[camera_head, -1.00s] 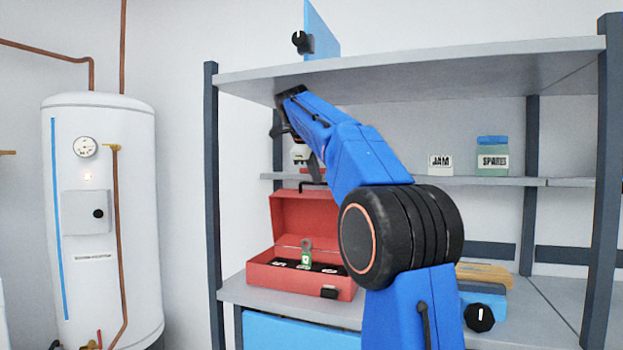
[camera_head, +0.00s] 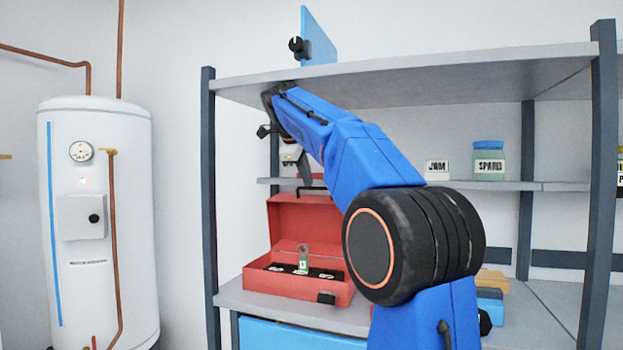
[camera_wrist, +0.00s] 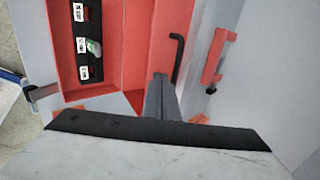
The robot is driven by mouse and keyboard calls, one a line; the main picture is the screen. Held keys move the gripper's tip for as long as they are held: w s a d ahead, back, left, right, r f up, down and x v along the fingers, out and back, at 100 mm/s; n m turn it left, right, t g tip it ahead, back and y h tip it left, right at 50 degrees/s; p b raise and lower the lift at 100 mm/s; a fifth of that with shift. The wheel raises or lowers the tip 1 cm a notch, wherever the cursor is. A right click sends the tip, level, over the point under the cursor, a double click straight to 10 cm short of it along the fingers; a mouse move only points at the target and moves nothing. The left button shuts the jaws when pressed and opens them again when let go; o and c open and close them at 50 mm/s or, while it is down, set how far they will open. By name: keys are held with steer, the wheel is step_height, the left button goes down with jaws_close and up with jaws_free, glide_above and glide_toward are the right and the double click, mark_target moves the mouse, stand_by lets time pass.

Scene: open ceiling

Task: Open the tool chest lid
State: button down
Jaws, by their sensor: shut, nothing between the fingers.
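The red tool chest (camera_head: 325,293) stands on the shelf with its lid (camera_head: 303,222) raised upright at the back. Inside are a dark tray with white labels and a green-tagged item (camera_head: 303,259). In the wrist view the chest's open box (camera_wrist: 58,62) is at the upper left, and the lid (camera_wrist: 146,45) with its black handle (camera_wrist: 177,58) is right of it. My gripper (camera_wrist: 160,82) is shut and empty, close to the lid beside the handle. I cannot tell whether it touches. In the head view my gripper (camera_head: 303,174) is above the lid, partly hidden by my arm.
An upper shelf (camera_head: 420,73) lies just above my arm. Jars labelled JAM (camera_head: 437,169) and SPARES (camera_head: 488,160) stand on the middle shelf. A white boiler (camera_head: 98,220) stands left. A blue item (camera_head: 490,309) lies right of my arm on the chest's shelf.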

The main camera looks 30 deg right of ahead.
steer(key=s+a, duration=0.4)
steer(key=a, duration=0.1)
steer(key=s+a+f+n+y, duration=0.2)
steer(key=s+a+f+n, duration=0.3)
steer(key=s+f+n, duration=0.4)
steer(key=s+a+f+n+y, duration=0.2)
steer(key=s+a+f+n, duration=0.2)
steer(key=s+f+n, duration=0.6)
steer(key=s+a+f+n+y, duration=0.2)
steer(key=s+a+f+n, duration=0.3)
steer(key=s+f, duration=1.2)
step_height(320, 180, down, 9)
steer(key=n, duration=0.4)
steer(key=shift+a+f, duration=0.15)
steer(key=shift+a, duration=0.15)
